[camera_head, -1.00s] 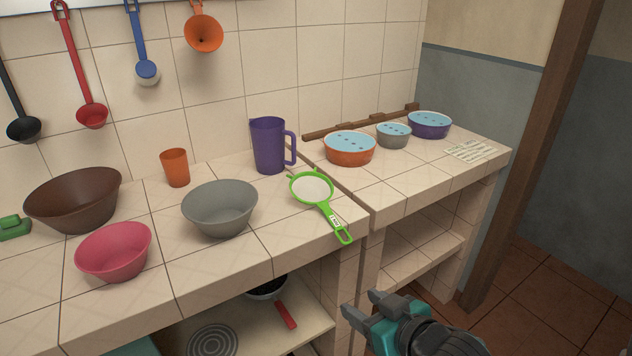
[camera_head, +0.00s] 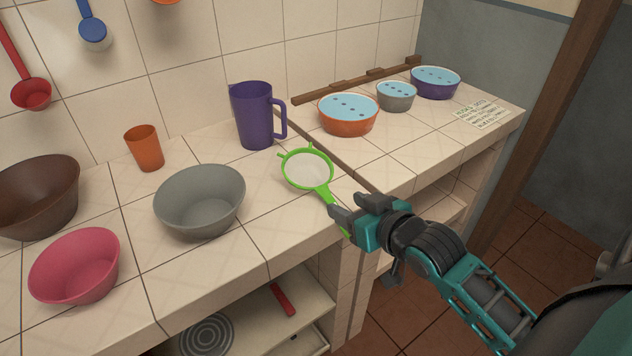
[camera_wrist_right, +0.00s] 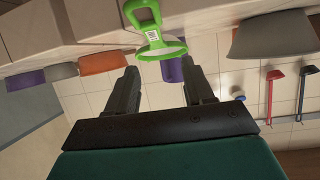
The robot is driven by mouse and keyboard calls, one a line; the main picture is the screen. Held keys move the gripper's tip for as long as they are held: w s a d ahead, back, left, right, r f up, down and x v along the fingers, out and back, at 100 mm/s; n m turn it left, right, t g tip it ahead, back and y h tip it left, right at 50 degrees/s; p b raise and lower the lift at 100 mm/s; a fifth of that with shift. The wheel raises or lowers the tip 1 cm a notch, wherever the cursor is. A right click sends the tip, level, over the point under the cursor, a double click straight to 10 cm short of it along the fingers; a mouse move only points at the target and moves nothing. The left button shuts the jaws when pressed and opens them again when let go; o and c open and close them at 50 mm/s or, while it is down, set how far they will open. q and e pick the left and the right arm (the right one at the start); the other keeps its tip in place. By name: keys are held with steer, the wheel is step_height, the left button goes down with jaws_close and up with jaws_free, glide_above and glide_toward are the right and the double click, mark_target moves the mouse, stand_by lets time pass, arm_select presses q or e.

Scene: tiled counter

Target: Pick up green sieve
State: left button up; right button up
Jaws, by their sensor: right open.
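The green sieve (camera_head: 306,171) lies on the tiled counter in front of the purple jug (camera_head: 256,116). Its handle points toward the counter's front edge. My right gripper (camera_head: 338,204) is open at the handle end, and its fingers hide part of the handle in the head view. In the right wrist view the sieve's handle (camera_wrist_right: 144,17) shows beyond the open fingertips of my right gripper (camera_wrist_right: 162,82), with nothing between the fingers. I cannot tell from the frames whether a finger touches the handle. My left gripper is not in view.
A grey bowl (camera_head: 200,203), pink bowl (camera_head: 76,266), brown bowl (camera_head: 36,197) and orange cup (camera_head: 145,148) stand left of the sieve. Lidded bowls, such as the orange one (camera_head: 348,114), stand at the back right.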

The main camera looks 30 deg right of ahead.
mark_target(326, 193)
steer(key=shift+d+x, duration=0.2)
steer(key=shift+x, duration=4)
steer(key=shift+f, duration=0.15)
steer(key=shift+c, duration=0.5)
jaws_close()
